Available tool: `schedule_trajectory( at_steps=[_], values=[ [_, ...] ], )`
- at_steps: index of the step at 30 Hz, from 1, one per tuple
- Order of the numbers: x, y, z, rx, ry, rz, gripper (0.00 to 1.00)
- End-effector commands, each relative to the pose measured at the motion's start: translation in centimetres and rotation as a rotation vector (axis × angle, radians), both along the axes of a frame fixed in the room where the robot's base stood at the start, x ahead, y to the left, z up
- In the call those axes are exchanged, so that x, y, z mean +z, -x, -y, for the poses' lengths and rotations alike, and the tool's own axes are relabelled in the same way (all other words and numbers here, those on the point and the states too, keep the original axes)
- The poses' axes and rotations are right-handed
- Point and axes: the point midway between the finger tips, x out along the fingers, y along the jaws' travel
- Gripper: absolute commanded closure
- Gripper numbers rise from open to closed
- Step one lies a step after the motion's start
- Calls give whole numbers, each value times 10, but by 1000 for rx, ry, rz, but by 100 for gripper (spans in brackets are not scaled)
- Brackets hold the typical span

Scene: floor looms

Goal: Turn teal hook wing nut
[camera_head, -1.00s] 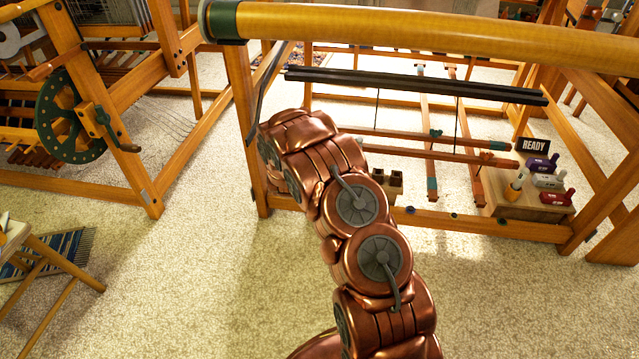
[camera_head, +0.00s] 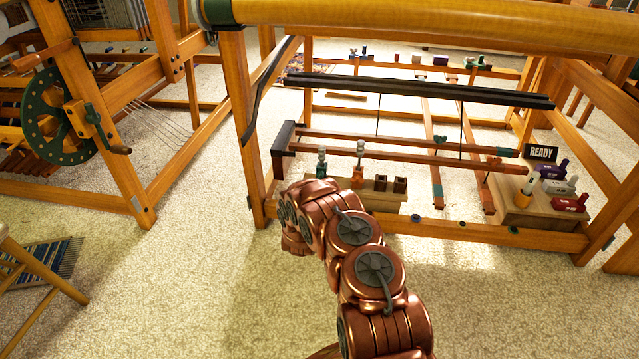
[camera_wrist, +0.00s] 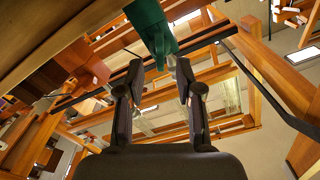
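In the wrist view my gripper (camera_wrist: 159,68) is open, with its two dark fingers apart. A teal piece (camera_wrist: 150,22) comes down from the top, and its narrow lower end shows between and beyond the fingertips. I cannot tell whether it is the hook wing nut or whether a finger touches it. In the head view, small teal fittings sit on the red-brown slats (camera_head: 438,139) inside the loom. The copper arm hides my gripper there.
The yellow front beam (camera_head: 420,28) crosses above, with a dark bar (camera_head: 420,90) behind it. A box with coloured handles and a READY sign (camera_head: 541,151) stands right. Carpet is clear in front.

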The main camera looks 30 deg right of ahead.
Motion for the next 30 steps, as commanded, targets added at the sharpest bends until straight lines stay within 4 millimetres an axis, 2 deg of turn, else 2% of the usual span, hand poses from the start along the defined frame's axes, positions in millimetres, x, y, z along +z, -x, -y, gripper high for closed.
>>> schedule_trajectory(
  at_steps=[9,23,30],
  values=[
    [-3,-28,25,-1,-1,0,65],
    [-1,-35,31,1,-2,-4,65],
    [-1,-35,31,1,-2,-4,88]
  ],
)
